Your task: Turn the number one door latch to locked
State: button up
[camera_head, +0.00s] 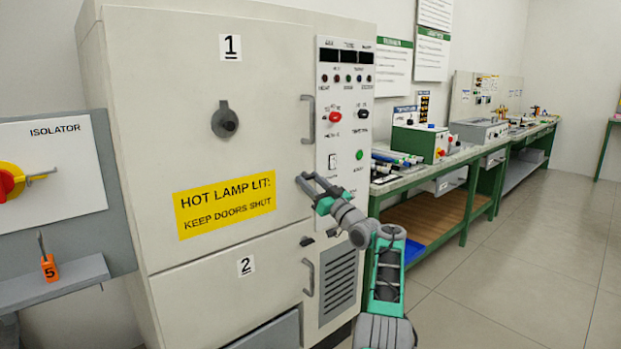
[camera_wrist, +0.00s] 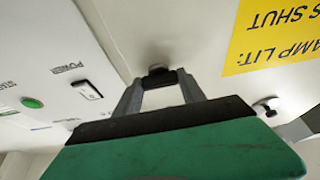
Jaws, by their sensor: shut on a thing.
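The number one door (camera_head: 160,110) is the large cream upper door of a cabinet, marked with a "1" label (camera_head: 230,47), and it looks closed. My gripper (camera_head: 304,179) is at its right edge, below the upper grey handle (camera_head: 308,119). In the wrist view my gripper (camera_wrist: 157,82) has its two grey fingertips shut on a small dark latch knob (camera_wrist: 157,70) that stands out from the cream surface. The fingers cover much of this latch, so I cannot tell which way it points.
A control panel (camera_head: 345,130) with switches is close on the right. A round grey cover (camera_head: 225,120) is on the upper door.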

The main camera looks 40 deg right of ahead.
dwell(0.3)
jog(key=o, duration=1.4)
jog(key=shift+c, duration=0.2)
jog(key=b+v, duration=0.1)
jog(key=v, duration=0.6)
jog(key=shift+s+f, duration=0.2)
jog(key=shift+s, duration=0.15)
jog(key=shift+d, duration=0.1)
